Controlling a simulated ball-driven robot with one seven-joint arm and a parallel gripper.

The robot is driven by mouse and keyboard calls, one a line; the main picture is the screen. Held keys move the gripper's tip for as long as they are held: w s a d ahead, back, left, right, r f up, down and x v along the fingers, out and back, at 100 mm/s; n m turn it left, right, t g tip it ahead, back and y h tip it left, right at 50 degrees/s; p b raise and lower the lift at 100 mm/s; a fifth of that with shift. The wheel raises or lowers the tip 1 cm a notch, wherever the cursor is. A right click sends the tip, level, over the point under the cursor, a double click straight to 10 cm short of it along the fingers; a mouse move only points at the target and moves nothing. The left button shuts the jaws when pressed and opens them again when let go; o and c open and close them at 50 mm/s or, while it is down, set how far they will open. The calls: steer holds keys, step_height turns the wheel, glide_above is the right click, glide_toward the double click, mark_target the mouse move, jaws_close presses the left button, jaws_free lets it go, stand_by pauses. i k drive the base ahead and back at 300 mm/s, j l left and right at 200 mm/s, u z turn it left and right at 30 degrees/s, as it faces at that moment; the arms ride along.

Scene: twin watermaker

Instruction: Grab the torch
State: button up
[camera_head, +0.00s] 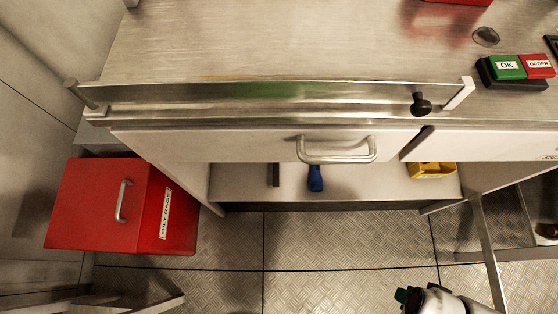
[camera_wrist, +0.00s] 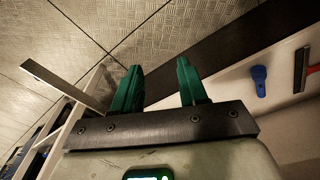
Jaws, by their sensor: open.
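A blue torch (camera_head: 316,178) lies on the white shelf (camera_head: 375,185) under the workbench in the head view. The torch also shows in the wrist view (camera_wrist: 260,80), to the right of my gripper. My gripper (camera_wrist: 158,82) has two green fingers standing apart with nothing between them. It points at the floor and the dark edge below the shelf, clear of the torch. In the head view only part of my arm shows at the bottom right, with a bit of green.
A dark-bladed tool with a red handle (camera_wrist: 302,70) lies beside the torch. A yellow bin (camera_head: 432,170) sits further right on the shelf. A drawer with a handle (camera_head: 337,150) overhangs the shelf. A red box (camera_head: 90,207) stands left. The patterned floor (camera_head: 300,245) in front is clear.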

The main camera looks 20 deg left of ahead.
mark_target(316, 180)
steer(key=k+l+u, duration=0.2)
steer(key=l+u, duration=0.2)
steer(key=k+l+u, duration=0.4)
steer(key=i+j, duration=0.2)
steer(key=j, duration=0.2)
steer(key=i+j, duration=0.2)
steer(key=j, duration=0.2)
steer(key=i+j, duration=0.2)
steer(key=i, duration=0.85)
steer(key=l+z, duration=0.05)
